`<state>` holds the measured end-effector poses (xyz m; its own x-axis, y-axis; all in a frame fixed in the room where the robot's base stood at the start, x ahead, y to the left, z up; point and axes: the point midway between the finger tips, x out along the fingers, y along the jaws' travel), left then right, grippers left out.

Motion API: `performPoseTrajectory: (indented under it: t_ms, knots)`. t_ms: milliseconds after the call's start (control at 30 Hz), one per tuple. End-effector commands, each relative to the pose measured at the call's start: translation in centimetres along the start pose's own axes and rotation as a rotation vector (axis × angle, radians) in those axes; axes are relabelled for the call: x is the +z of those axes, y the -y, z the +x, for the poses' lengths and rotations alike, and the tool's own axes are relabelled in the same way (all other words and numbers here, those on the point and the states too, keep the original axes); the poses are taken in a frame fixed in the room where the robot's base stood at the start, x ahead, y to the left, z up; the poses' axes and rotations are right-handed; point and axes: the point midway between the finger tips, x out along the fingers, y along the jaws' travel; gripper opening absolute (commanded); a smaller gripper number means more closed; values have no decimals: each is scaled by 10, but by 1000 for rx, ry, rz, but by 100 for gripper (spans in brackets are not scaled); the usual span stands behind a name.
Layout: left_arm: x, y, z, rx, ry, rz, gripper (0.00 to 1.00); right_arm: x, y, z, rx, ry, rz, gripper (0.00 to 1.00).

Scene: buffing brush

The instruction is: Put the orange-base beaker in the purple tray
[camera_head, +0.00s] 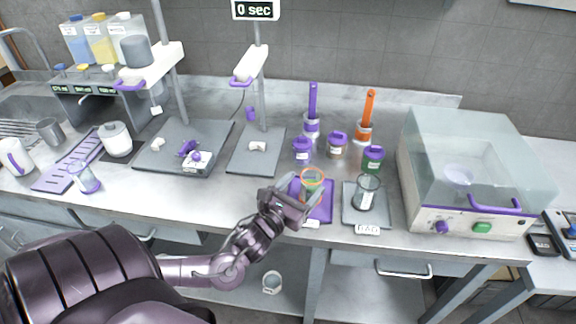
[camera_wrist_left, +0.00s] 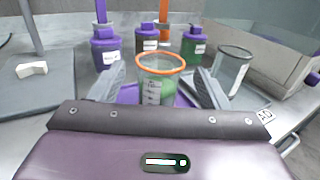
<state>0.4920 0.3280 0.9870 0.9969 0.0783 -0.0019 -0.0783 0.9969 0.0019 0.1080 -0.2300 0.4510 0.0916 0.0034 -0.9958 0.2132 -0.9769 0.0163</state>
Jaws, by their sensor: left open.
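A clear beaker with an orange band around its top (camera_head: 312,187) stands upright on or just above the purple tray (camera_head: 323,213); contact under it is hidden. In the wrist view the beaker (camera_wrist_left: 160,85) holds some green and has a printed scale. My left gripper (camera_head: 292,200) is open, with one finger on each side of the beaker and gaps visible to both. The gripper body hides the tray's near left part. My right gripper is not in view.
A dark-rimmed beaker (camera_head: 367,193) stands on a grey tray just right. A clear-lidded machine (camera_head: 470,165) is further right, and stands (camera_head: 258,150) are left. The bench's front edge is close.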

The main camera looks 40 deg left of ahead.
Motion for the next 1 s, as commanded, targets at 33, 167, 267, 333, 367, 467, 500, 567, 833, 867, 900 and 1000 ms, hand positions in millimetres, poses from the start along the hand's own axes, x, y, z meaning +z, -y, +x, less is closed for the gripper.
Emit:
performPoseTrajectory:
  t_ms: [33, 167, 267, 333, 367, 467, 500, 567, 833, 867, 900, 1000]
  knots:
    - [-2, 1, -12, -4, -5, 1, 70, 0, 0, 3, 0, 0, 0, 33]
    - [-2, 1, -36, -3, -5, 0, 70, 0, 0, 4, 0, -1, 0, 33]
    - [-1, 0, -50, -2, -3, -1, 70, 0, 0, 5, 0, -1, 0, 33]
    - [-1, 0, -58, -2, -2, 0, 70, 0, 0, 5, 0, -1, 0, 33]
    - [-1, 0, -60, -2, -2, 0, 70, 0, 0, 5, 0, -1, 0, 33]
    - [0, 0, -66, -1, 0, 0, 70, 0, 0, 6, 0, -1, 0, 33]
    - [0, 0, -68, -1, 0, 0, 70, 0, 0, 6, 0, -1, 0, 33]
    - [0, 0, -69, 0, 1, 0, 70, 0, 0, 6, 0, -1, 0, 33]
    - [1, 0, -69, 0, 1, -1, 70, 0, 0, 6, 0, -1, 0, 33]
    - [1, 0, -69, 0, 1, -1, 70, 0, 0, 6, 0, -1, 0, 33]
    - [1, 0, -69, 0, 1, -1, 70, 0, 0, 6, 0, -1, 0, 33]
    - [0, 0, -69, 0, 1, -1, 70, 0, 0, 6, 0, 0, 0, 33]
